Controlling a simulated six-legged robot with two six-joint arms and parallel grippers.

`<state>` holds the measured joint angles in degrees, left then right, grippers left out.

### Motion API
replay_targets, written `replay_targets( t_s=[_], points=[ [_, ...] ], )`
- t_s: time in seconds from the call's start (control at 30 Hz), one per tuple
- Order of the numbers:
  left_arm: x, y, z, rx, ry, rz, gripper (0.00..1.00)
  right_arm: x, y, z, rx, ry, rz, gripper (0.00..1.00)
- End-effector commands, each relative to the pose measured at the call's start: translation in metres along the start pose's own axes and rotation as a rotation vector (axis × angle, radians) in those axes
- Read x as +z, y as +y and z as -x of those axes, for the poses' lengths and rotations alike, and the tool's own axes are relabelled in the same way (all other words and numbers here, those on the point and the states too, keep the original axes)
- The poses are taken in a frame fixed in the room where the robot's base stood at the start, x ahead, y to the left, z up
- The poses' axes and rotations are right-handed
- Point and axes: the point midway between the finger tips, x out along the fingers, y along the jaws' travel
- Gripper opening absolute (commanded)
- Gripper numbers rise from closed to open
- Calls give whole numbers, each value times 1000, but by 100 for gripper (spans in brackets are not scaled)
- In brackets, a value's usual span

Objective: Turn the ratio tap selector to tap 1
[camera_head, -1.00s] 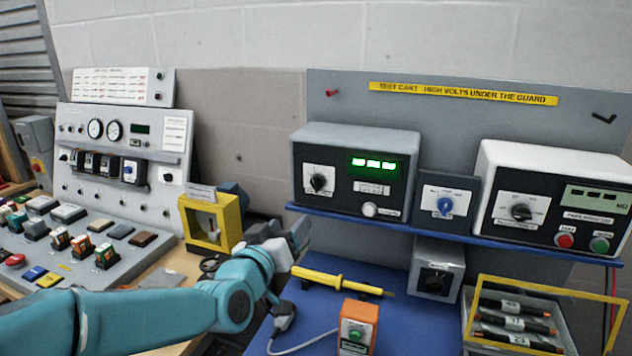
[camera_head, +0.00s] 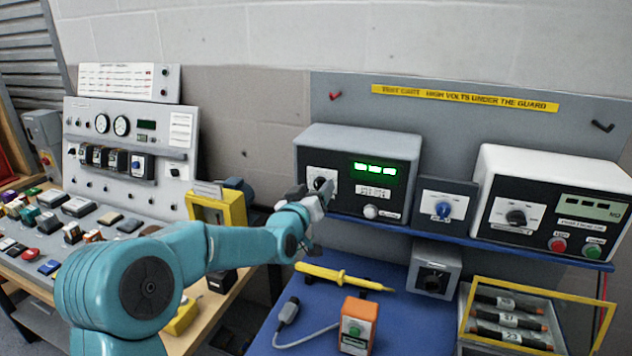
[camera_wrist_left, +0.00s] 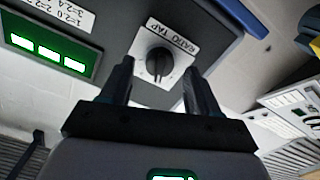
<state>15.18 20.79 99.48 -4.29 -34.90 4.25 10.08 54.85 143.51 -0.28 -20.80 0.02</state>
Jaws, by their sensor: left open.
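The ratio tap selector (camera_wrist_left: 159,62) is a round black knob on a white plate labelled RATIO TAP. It sits on the left of the dark front of a grey instrument box (camera_head: 356,141) with a lit green display. My left gripper (camera_head: 318,192) is in front of this knob in the head view and partly covers it. In the left wrist view my left gripper (camera_wrist_left: 155,88) is open, its two fingers on either side of the knob's line and apart from it. The tap number the pointer is at cannot be read. My right gripper is not in view.
The box stands on a blue shelf (camera_head: 470,241) beside a blue-knob unit (camera_head: 442,207) and a white meter (camera_head: 545,165). Below are a yellow probe (camera_head: 340,274), an orange button box (camera_head: 357,325) and a yellow-framed tray (camera_head: 465,335). A control console (camera_head: 125,165) stands at left.

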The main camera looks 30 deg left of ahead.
Motion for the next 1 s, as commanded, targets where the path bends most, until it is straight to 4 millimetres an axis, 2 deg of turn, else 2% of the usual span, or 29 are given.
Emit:
replay_targets(
  t_s=[0.13,0.4,0.57,0.6,0.83,1.0],
  points=[
    [-1,0,-10,0,1,-1,61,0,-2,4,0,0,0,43],
    [0,0,-11,0,1,-1,61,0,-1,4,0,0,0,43],
    [0,0,-11,0,1,-1,9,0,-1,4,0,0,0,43],
    [0,0,-10,0,1,-1,6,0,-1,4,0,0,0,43],
    [2,-1,-10,0,2,15,7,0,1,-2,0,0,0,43],
    [5,-2,-10,1,4,79,7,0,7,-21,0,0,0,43]
  ],
)
